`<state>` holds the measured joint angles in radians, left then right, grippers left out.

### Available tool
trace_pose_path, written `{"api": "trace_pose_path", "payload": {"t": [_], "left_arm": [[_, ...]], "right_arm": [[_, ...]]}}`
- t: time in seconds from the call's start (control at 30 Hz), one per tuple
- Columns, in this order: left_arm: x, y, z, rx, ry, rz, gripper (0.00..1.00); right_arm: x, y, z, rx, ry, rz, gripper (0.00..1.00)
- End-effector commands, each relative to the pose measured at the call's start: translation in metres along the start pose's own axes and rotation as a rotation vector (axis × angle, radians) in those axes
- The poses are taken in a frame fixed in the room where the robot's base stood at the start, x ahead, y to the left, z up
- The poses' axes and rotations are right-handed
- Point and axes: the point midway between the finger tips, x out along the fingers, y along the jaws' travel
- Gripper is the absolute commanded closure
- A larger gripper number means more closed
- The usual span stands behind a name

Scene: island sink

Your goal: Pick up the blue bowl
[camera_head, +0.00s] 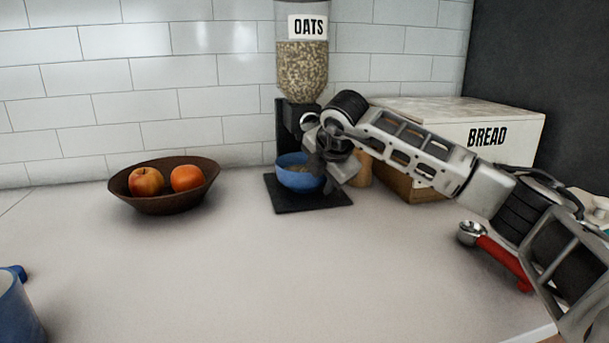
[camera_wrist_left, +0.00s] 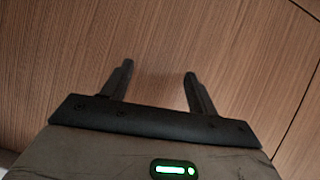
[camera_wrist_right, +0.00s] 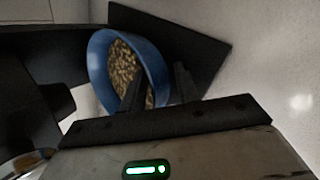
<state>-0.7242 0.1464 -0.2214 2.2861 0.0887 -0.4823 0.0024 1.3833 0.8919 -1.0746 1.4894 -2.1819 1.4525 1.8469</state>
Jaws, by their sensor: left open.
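The blue bowl (camera_head: 297,178) stands on the black base of the oats dispenser, under its spout. In the right wrist view the blue bowl (camera_wrist_right: 103,72) holds oats. My right gripper (camera_head: 326,181) is at the bowl's right side in the head view and hides part of it. In the right wrist view my right gripper (camera_wrist_right: 158,82) has its fingers apart, one over the bowl's inside and one outside its wall. I cannot tell whether either finger touches it. My left gripper (camera_wrist_left: 160,78) is open and empty, facing a wood-grain surface (camera_wrist_left: 230,40).
The oats dispenser (camera_head: 302,70) rises behind the bowl. A bread box (camera_head: 500,135) stands to the right, and a brown bowl with fruit (camera_head: 165,203) to the left. A red-handled scoop (camera_head: 500,258) lies near my right arm. The front middle of the counter (camera_head: 220,270) is clear.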

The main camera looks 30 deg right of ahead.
Motion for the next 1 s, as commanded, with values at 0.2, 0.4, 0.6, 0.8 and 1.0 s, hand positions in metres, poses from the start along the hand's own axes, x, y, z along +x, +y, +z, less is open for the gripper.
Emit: {"api": "trace_pose_path", "payload": {"t": [0.2, 0.4, 0.6, 0.8, 1.0], "left_arm": [[0.001, 0.0, -0.001, 0.0, 0.004, 0.0, 0.41], [0.001, 0.0, -0.002, 0.001, 0.005, 0.0, 0.41], [0.001, 0.0, -0.002, 0.0, 0.005, 0.0, 0.41], [0.002, 0.0, -0.001, 0.001, 0.005, 0.0, 0.41], [0.003, -0.001, 0.002, 0.001, 0.005, 0.0, 0.41]], "right_arm": [[0.0, 0.0, 0.0, 0.0, 0.0, 0.0, 1.0], [-0.002, 0.002, 0.001, 0.002, -0.001, 0.006, 1.0], [-0.003, 0.001, 0.001, 0.001, -0.001, 0.005, 1.0], [-0.017, 0.0, 0.0, 0.001, -0.001, 0.007, 1.0], [-0.048, -0.013, -0.007, -0.002, -0.002, 0.008, 1.0]]}}
